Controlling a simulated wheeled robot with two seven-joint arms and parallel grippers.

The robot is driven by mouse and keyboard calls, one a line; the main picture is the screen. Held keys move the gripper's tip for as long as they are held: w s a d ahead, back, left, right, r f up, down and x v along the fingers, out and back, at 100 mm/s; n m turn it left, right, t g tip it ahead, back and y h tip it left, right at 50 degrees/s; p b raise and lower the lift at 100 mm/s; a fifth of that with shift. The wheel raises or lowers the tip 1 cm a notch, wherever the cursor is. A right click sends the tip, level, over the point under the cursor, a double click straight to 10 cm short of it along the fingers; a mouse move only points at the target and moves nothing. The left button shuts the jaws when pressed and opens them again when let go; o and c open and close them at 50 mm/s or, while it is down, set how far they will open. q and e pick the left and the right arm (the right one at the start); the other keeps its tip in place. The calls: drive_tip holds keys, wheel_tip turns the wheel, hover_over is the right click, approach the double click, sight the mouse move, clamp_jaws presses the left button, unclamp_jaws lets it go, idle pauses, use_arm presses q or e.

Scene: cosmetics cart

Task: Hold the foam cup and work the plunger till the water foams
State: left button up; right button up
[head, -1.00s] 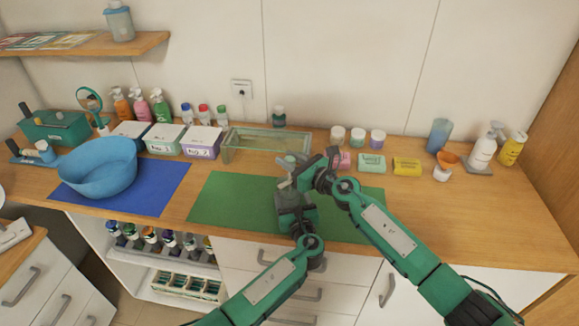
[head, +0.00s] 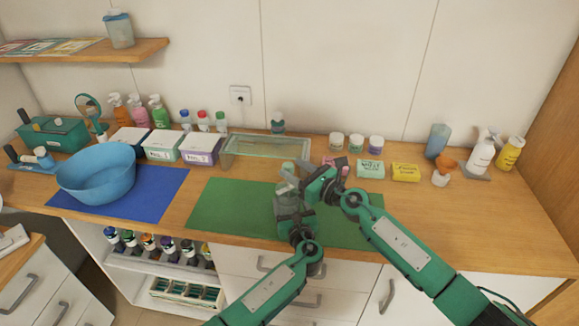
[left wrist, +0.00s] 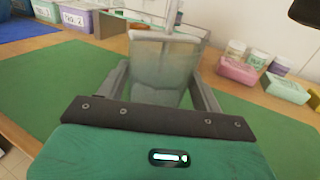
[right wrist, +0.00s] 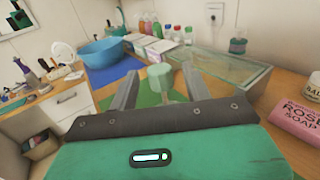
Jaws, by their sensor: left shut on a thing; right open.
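The foam cup (left wrist: 162,62) is a translucent grey cup, standing upright between my left fingers in the left wrist view. My left gripper (head: 286,203) is shut on it over the green mat (head: 232,205). The plunger's pale green knob (right wrist: 160,76) tops a thin stem in the right wrist view. My right gripper (right wrist: 160,88) is open, with a finger on each side of the knob and visible gaps. In the head view the grippers largely hide the cup. I cannot tell the water or foam inside it.
A glass tank (head: 265,150) stands behind the mat. Pink soap (head: 338,166), green soap (head: 370,169) and yellow soap (head: 405,172) boxes lie to the right. A blue basin (head: 97,174) is on the blue mat at left. The right part of the mat is clear.

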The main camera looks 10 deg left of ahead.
sight(288, 168)
drive_tip(key=v, duration=0.9)
drive_tip(key=x, duration=0.8)
drive_tip(key=f+x, duration=0.1)
drive_tip(key=x, duration=0.3)
idle(0.3)
